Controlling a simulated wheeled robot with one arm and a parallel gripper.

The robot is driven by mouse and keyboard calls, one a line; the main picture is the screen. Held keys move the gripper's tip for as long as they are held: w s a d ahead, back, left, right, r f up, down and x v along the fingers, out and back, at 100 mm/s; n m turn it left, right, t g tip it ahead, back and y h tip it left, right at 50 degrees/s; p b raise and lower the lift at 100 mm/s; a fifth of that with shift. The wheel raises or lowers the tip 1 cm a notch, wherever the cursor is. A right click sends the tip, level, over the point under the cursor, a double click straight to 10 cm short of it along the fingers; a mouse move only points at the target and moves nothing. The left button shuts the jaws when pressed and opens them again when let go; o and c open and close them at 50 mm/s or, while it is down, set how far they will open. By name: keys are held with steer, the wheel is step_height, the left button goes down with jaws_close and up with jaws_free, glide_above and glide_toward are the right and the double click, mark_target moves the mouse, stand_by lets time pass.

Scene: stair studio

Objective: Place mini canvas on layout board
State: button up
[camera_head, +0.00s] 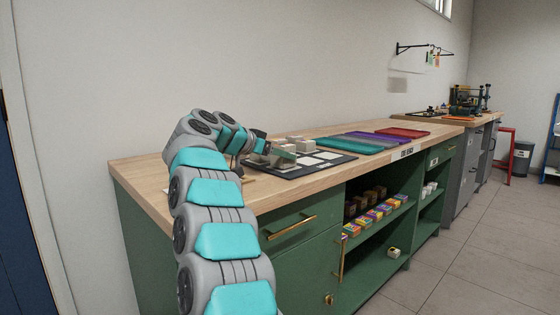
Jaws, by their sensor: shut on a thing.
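The dark layout board (338,164) lies flat on the wooden counter at its left part. Pale square areas show on its surface. White block-like pieces, which look like mini canvases (304,145), stand at the back of the board. My gripper (278,155) is low over the left part of the board, at the end of my arm. It is shut on a small pale piece, which appears to be a mini canvas. The fingers and this piece are small and partly hidden, so I cannot tell whether the piece touches the board.
Teal, purple and red trays (403,132) lie right of the board on the wooden counter (140,172). Green cabinets (307,254) below have open shelves with colourful small boxes (378,214). A wall stands behind.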

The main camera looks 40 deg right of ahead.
steer(key=shift+f, duration=0.1)
steer(key=o, duration=1.3)
steer(key=shift+f, duration=0.1)
steer(key=shift+o, duration=0.2)
steer(key=p+v, duration=0.2)
steer(key=v, duration=1)
